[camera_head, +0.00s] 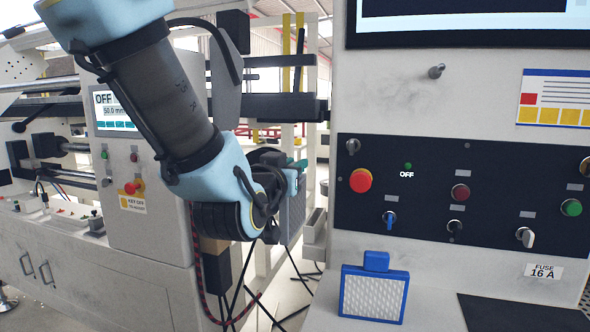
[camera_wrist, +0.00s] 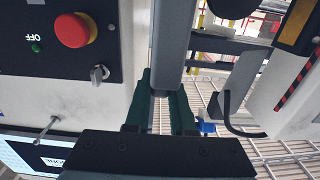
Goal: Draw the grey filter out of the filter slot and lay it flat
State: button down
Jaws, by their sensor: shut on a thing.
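My gripper (camera_head: 297,168) is beside the control cabinet, partly hidden behind my wrist in the head view. In the wrist view its green fingers (camera_wrist: 164,100) are shut on a grey slab, which I take for the grey filter (camera_wrist: 174,42). In the head view the grey filter (camera_head: 292,215) appears below the gripper, roughly upright, and partly covered by my wrist. It seems to hang in the air, but I cannot tell whether it touches anything. I cannot make out the filter slot clearly in either view.
A blue-framed filter with a pale mesh (camera_head: 374,296) stands on the ledge at the cabinet's foot. A dark mat (camera_head: 520,313) lies to its right. The control panel (camera_head: 460,195) has protruding knobs and a red button. Cables (camera_head: 238,290) hang below my wrist.

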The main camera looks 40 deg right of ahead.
jog(key=shift+r, duration=0.4)
jog(key=shift+r+p, duration=0.85)
jog(key=shift+r, duration=0.65)
jog(key=shift+r+p, duration=0.8)
jog(key=shift+r, duration=0.7)
